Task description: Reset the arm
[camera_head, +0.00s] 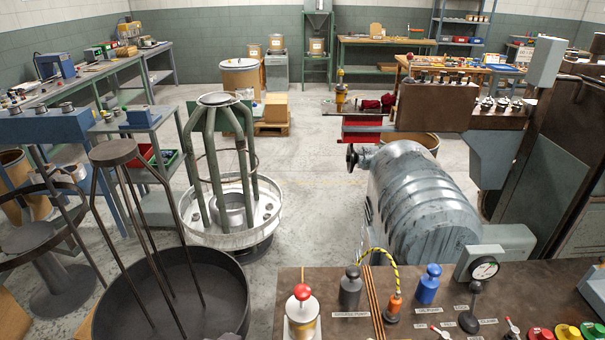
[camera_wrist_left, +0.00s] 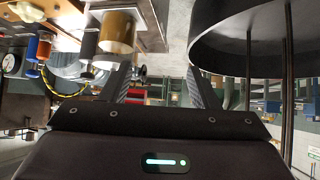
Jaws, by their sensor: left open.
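My left gripper (camera_wrist_left: 163,85) shows in the left wrist view. Its two dark fingers stand apart with nothing between them. That view looks upside down. The brass body of the red-knobbed control (camera_wrist_left: 118,32) is near one finger, and the dark round pan (camera_wrist_left: 235,50) is near the other. I cannot tell how far they are from the fingers. Neither of my grippers shows in the head view. There, the red-knobbed control (camera_head: 302,310) stands upright on the brown control panel (camera_head: 345,325).
The dark pan (camera_head: 215,300) with a tall spindle stands at the front left. A pale ring tray with green posts (camera_head: 185,215) stands behind it. A large grey ribbed machine housing (camera_head: 420,205) is right of centre. The floor (camera_head: 315,190) between them is clear.

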